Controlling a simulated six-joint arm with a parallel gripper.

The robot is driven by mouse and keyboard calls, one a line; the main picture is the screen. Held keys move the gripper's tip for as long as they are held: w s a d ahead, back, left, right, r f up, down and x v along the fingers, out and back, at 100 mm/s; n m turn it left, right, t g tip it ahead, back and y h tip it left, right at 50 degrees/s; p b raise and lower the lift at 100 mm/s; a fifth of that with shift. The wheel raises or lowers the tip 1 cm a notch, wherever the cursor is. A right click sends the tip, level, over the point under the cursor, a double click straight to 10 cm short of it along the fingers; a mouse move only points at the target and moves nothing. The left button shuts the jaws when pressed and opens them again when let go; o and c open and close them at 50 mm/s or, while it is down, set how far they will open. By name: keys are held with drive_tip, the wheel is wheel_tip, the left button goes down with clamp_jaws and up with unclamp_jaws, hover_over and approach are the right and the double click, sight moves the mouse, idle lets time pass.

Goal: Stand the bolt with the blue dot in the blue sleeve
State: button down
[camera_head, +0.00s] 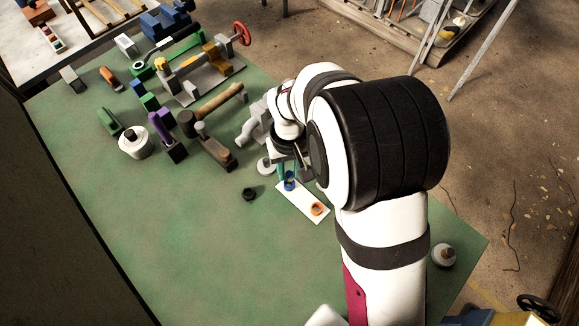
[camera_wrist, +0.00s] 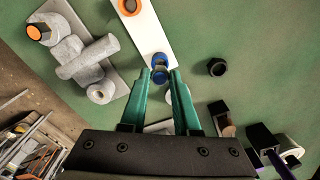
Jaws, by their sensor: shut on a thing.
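In the wrist view, my gripper (camera_wrist: 162,75) has its two teal fingers closed around a small part with a blue dot, the bolt (camera_wrist: 160,77). The bolt's shank is mostly hidden below its head. The blue sleeve (camera_wrist: 160,60) is right at the fingertips, on one end of a white plate (camera_wrist: 150,35). In the head view, my gripper (camera_head: 288,172) is over the blue sleeve (camera_head: 290,183), its tips partly hidden by my arm. I cannot tell whether the bolt is inside the sleeve or just above it. An orange sleeve (camera_head: 316,209) sits at the plate's other end.
A black nut (camera_head: 249,194) lies left of the plate. A grey round part (camera_head: 265,165) stands close behind the gripper. Tools, including a mallet (camera_head: 210,108), crowd the back; the green table's front left is clear.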

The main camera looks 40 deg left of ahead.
sight(290, 175)
drive_tip(key=shift+f, duration=1.35)
drive_tip(key=c, duration=0.6)
unclamp_jaws()
drive_tip(key=shift+o, duration=0.2)
wheel_tip(290, 175, up, 16)
drive_tip(key=shift+f, duration=0.15)
